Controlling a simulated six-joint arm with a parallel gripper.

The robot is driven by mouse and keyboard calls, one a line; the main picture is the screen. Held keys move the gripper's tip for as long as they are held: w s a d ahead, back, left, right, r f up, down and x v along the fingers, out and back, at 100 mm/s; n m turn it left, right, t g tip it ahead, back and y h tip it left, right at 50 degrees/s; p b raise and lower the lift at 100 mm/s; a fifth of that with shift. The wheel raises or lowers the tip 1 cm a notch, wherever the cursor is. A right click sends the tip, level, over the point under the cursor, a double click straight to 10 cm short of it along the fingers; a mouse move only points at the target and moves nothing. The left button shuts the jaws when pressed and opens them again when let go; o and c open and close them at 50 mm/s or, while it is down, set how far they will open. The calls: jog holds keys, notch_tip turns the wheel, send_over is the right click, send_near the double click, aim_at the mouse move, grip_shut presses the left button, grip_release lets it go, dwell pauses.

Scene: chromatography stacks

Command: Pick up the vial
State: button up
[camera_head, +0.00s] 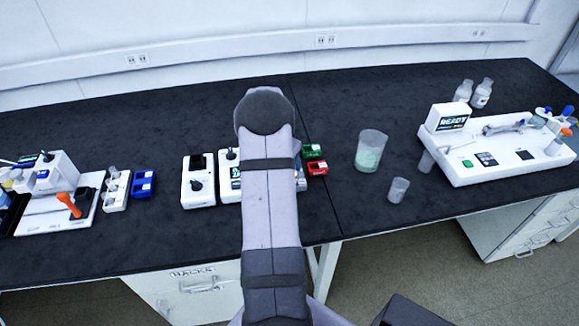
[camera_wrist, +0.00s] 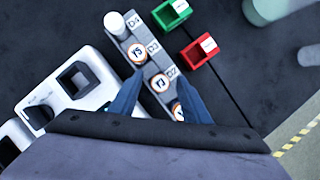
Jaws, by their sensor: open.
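In the wrist view a grey rack (camera_wrist: 150,68) holds a row of round-topped vials with orange-ringed, labelled caps. One vial (camera_wrist: 138,55) stands beside the D3 mark, another vial (camera_wrist: 160,83) beside D2, and a third vial (camera_wrist: 179,111) is partly hidden by my right finger. A plain white cap (camera_wrist: 116,22) is at the D4 end. My gripper (camera_wrist: 158,86) is open, its blue fingers on either side of the D2 vial. Contact or height above it cannot be told. In the head view my arm hides the gripper and most of the rack.
A red box (camera_wrist: 201,50) and a green box (camera_wrist: 171,13) lie right of the rack. A white device (camera_wrist: 88,72) stands left of it. A beaker (camera_head: 370,151) and a smaller cup (camera_head: 398,189) stand right of my arm. The black bench (camera_head: 335,110) is clear behind them.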

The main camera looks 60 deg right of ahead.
jog(key=shift+d+f, duration=0.25)
jog(key=shift+f, duration=0.35)
grip_shut()
